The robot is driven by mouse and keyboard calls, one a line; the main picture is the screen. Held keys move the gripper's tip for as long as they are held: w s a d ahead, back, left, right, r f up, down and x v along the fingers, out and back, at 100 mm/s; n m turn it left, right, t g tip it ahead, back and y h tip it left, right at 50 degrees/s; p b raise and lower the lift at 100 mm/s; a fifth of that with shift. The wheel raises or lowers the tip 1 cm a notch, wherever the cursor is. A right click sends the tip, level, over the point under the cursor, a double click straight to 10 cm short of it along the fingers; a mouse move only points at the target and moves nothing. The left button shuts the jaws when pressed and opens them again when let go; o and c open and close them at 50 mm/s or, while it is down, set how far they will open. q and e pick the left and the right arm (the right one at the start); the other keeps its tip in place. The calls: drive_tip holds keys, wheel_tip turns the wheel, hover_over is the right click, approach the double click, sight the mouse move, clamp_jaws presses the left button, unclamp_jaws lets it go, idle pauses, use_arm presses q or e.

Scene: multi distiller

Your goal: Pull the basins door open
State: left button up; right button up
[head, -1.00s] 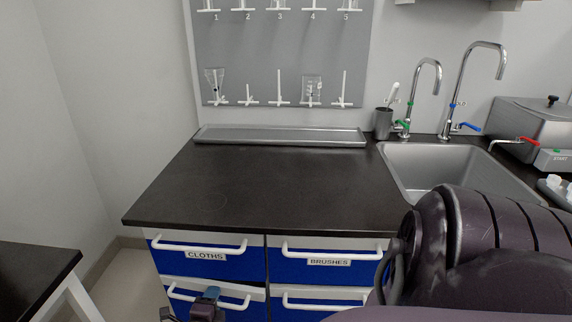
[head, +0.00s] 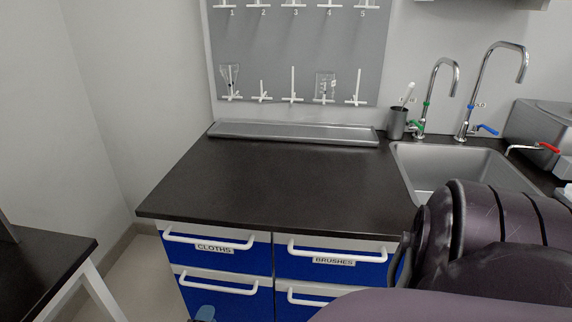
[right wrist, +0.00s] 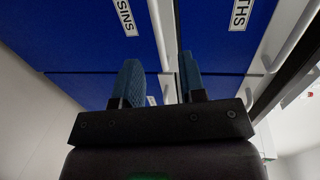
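The basins door (head: 240,302) is the blue front below the cloths drawer (head: 255,260). Its white handle (head: 215,284) runs across its top. It looks flush with its neighbours. In the right wrist view, the basins door (right wrist: 85,35) shows part of its label, "SINS", beside the pale handle bar (right wrist: 162,30). My right gripper (right wrist: 160,82) is open there, its blue fingers apart with the bar's line passing between them. I cannot tell whether they touch it. In the head view only a bluish tip of the right gripper (head: 204,314) shows at the bottom edge, below the handle. My left gripper is not in view.
The brushes drawer (head: 350,268) is to the right. The black countertop (head: 280,180) above is clear except for a grey tray (head: 290,133) at the back. A sink (head: 430,180) is at the right. Another dark table (head: 35,265) stands at the left, with floor between.

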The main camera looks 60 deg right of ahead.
drive_tip(key=s+r+n+t+y+p, duration=0.5)
drive_tip(key=r+n+t+y, duration=0.3)
drive_tip(key=r+n+t, duration=0.7)
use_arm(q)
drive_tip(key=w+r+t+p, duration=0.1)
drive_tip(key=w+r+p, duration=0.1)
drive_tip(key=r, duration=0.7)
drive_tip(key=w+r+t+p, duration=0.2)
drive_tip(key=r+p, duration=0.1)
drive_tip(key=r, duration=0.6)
use_arm(e)
drive_tip(key=s+f+n+g+y, duration=0.1)
drive_tip(key=s+n+g+y, duration=0.2)
drive_tip(key=s+n, duration=0.5)
drive_tip(key=s+a+f+n+g+y, duration=0.1)
drive_tip(key=s+n+g+y, duration=0.2)
drive_tip(key=s+n+g, duration=0.3)
drive_tip(key=shift+s+a+f+n+g+y, duration=0.35)
drive_tip(key=shift+s+n, duration=0.95)
drive_tip(key=shift+s, duration=0.65)
drive_tip(key=shift+f, duration=0.1)
